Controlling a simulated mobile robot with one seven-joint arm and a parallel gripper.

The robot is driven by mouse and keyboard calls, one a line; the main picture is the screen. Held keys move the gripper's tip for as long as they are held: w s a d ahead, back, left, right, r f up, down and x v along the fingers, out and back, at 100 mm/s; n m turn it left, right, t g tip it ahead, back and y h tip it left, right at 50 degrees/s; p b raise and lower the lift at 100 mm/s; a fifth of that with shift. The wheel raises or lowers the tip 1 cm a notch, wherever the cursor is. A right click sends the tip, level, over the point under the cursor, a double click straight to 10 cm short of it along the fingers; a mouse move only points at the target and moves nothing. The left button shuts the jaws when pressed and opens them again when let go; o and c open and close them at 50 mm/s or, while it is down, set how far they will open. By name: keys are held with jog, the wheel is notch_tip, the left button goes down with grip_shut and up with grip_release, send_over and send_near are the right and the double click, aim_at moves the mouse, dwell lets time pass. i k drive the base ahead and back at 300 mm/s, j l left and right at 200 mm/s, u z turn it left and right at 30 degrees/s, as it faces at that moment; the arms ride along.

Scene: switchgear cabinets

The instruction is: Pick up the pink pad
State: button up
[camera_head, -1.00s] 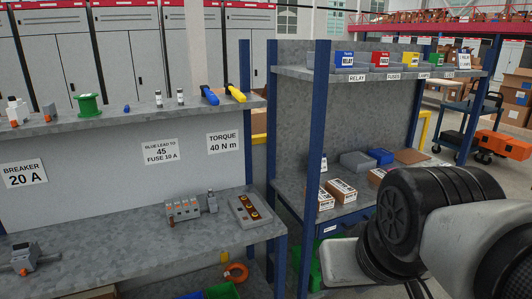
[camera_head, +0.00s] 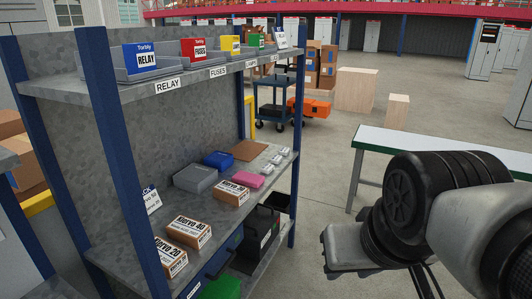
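The pink pad (camera_head: 249,180) lies on the middle shelf of the metal rack, toward its right end. A cardboard box marked with print (camera_head: 231,193) is in front of it to the left, and a blue block (camera_head: 218,159) is behind it to the left. A brown flat board (camera_head: 249,151) lies behind it. My arm fills the lower right of the view, apart from the rack. My gripper's fingertips are not in the picture.
Blue posts (camera_head: 119,160) bound the rack, and an upper shelf (camera_head: 110,92) with coloured bins overhangs the middle shelf. A grey box (camera_head: 195,178) and small white items (camera_head: 276,159) share that shelf. A white-topped table (camera_head: 440,152) stands at right. Floor between is clear.

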aim_at(244, 178)
jog(key=i+l+z, duration=0.35)
jog(key=i, duration=0.3)
jog(key=i+z, duration=0.35)
jog(key=i, duration=0.3)
jog(key=i+u, duration=0.4)
jog(key=i+l+u, duration=0.1)
jog(key=i+u, duration=0.2)
jog(key=u, duration=0.15)
jog(key=i+l+u, duration=0.2)
jog(key=u, duration=0.2)
jog(key=i+u, duration=0.25)
jog(key=u, duration=0.15)
jog(key=i+l+u, duration=0.2)
jog(key=u, duration=0.15)
jog(key=i+l+u, duration=0.2)
jog(key=u, duration=0.2)
jog(key=i+l+u, duration=0.2)
jog(key=u, duration=0.2)
jog(key=l, duration=0.1)
